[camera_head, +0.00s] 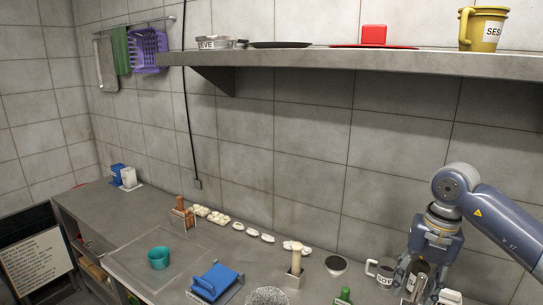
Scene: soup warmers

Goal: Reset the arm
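My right arm (490,215) comes in from the right edge, blue-grey, with its elbow bent high and its gripper pointing down. My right gripper (420,284) is over the right part of the counter, just right of a white mug (382,272) with dark lettering. A dark round-topped item shows between its fingers, and the fingers look spread around it. I cannot tell whether they touch it. The fingertips are partly cut off by the bottom edge. My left gripper is not in view.
The counter holds a teal cup (158,258), a blue item (214,281) and several small dishes. The counter's left middle is fairly clear.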

